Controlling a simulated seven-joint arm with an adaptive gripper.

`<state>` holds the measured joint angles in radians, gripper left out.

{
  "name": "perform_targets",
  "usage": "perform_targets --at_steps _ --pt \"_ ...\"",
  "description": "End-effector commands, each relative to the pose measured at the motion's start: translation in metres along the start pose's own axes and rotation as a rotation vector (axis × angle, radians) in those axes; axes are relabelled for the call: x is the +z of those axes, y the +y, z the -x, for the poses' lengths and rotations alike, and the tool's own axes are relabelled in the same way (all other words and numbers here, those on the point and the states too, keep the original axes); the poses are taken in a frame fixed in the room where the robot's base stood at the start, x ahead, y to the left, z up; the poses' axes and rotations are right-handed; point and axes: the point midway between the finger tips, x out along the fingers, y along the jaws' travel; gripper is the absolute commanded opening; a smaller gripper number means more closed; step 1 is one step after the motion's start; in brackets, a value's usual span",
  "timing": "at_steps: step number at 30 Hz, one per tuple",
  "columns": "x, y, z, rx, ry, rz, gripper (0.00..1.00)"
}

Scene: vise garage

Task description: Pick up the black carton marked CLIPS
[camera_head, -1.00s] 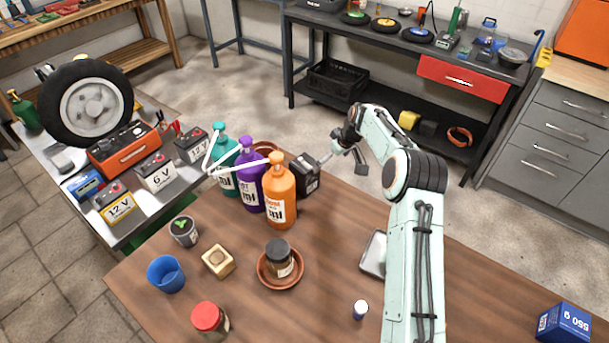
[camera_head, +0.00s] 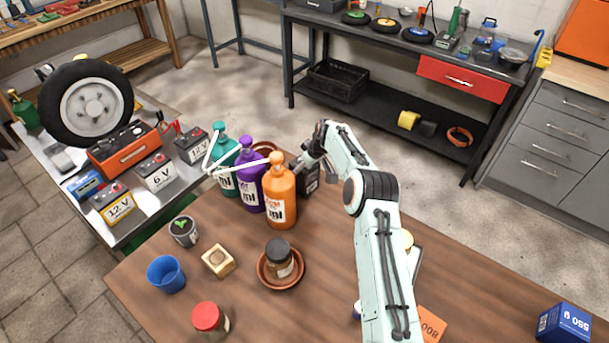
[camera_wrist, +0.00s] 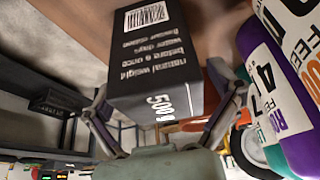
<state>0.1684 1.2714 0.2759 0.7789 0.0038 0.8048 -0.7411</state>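The black carton (camera_head: 311,181) stands on the wooden table, just right of and behind the orange bottle (camera_head: 280,197), which hides part of it. In the wrist view the carton (camera_wrist: 155,60) shows white print, a barcode and "500"; I cannot read the word CLIPS. My gripper (camera_head: 312,158) is at the carton's upper right side in the head view. In the wrist view my gripper (camera_wrist: 160,95) has its fingers spread, one on each side of the carton. Small gaps seem to remain, and contact is hard to judge.
A purple bottle (camera_head: 250,176) and a teal bottle (camera_head: 223,160) stand left of the orange one, close to the carton. A jar (camera_head: 279,258) sits on a terracotta saucer (camera_head: 299,275). A blue carton (camera_head: 565,323) is at the far right. An orange carton (camera_head: 432,324) lies partly behind my arm.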

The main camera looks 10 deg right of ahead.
Motion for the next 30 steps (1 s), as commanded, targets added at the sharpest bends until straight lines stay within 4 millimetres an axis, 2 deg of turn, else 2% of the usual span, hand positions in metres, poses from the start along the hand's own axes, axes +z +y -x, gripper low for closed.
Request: perform_targets --at_steps 1,4,5,13,16,27,30 --pt "0.000 0.000 0.000 0.000 0.000 0.000 0.63" --pt "0.000 0.000 0.000 0.000 0.000 0.000 0.32" --pt "0.000 0.000 0.000 0.000 -0.001 0.000 0.26" --pt "0.000 0.000 0.000 0.000 0.000 0.000 0.26" --pt "-0.003 0.000 0.006 0.001 0.001 0.001 0.26" --pt "-0.031 0.001 0.073 0.004 0.004 0.002 0.26" --pt "-0.036 0.001 0.086 0.003 0.004 0.002 0.26"
